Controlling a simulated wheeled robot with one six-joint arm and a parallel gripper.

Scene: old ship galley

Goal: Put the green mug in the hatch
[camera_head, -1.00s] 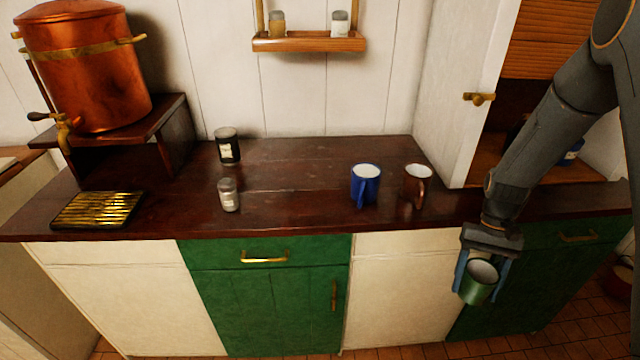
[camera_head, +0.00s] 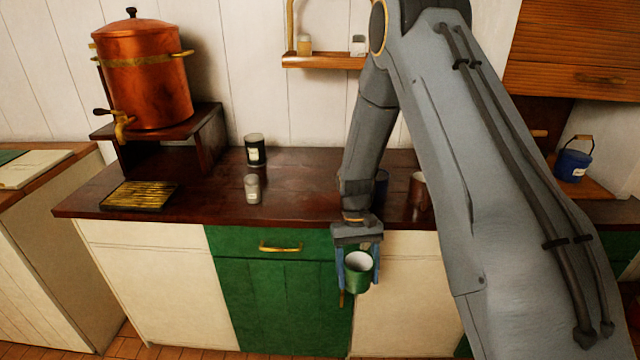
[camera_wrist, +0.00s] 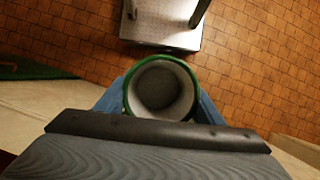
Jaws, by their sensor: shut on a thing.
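The green mug (camera_head: 358,272) has a white inside and hangs in front of the counter's face, below the worktop edge. My gripper (camera_head: 358,262) is shut on it, with blue fingers on both sides. In the wrist view the mug (camera_wrist: 160,88) shows from above, its white inside empty, over the tiled floor. What looks like the hatch is the opening at the right under a slatted wooden shutter (camera_head: 560,65), which is raised. A blue bucket (camera_head: 573,163) stands inside it. My arm hides the left part of the hatch.
A brown mug (camera_head: 418,190) and a mostly hidden blue mug (camera_head: 381,185) stand on the dark worktop (camera_head: 310,185) behind my arm. A dark jar (camera_head: 255,150), a pale jar (camera_head: 252,190), a brass-coloured grille (camera_head: 140,194) and a copper urn (camera_head: 145,80) are further left.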

